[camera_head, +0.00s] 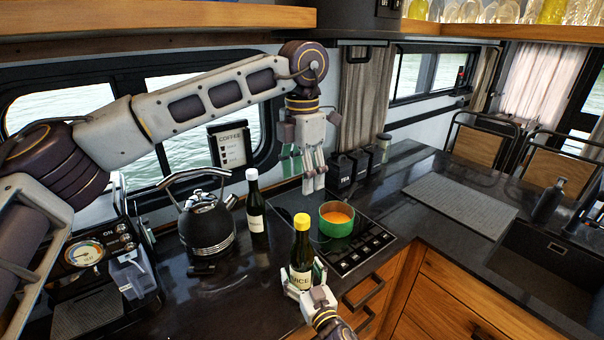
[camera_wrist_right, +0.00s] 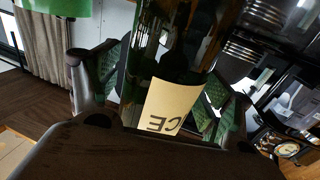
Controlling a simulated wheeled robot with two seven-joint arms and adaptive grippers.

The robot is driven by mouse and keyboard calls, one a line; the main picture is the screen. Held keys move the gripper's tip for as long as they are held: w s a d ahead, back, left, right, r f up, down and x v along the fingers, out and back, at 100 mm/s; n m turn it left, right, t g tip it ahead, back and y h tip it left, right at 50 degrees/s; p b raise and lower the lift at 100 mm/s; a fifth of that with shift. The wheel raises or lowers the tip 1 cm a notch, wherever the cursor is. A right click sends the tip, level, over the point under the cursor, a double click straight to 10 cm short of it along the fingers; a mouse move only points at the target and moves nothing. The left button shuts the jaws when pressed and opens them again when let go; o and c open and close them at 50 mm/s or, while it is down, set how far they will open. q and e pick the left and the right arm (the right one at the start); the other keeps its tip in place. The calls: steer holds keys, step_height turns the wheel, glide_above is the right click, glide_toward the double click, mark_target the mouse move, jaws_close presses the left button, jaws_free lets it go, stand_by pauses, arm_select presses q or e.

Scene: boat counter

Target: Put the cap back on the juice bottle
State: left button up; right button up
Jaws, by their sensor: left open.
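The juice bottle (camera_head: 302,258) is dark with a cream label and stands upright near the front of the counter. A yellow cap (camera_head: 302,221) sits on its top; I cannot tell whether it is screwed tight. My right gripper (camera_head: 304,277) is shut around the bottle's lower body. In the right wrist view the bottle's label (camera_wrist_right: 168,103) shows between the two green-padded fingers of my right gripper (camera_wrist_right: 163,88). My left gripper (camera_head: 304,172) points down, open and empty, in the air above and behind the bottle.
A green pot (camera_head: 336,228) with orange contents stands on the cooktop (camera_head: 352,259), right of the bottle. A second dark bottle (camera_head: 254,205) and a black kettle (camera_head: 206,225) stand to the left. Black canisters (camera_head: 341,172) are behind.

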stand_by(0.4)
steer(key=v, duration=1.2)
stand_by(0.6)
stand_by(0.5)
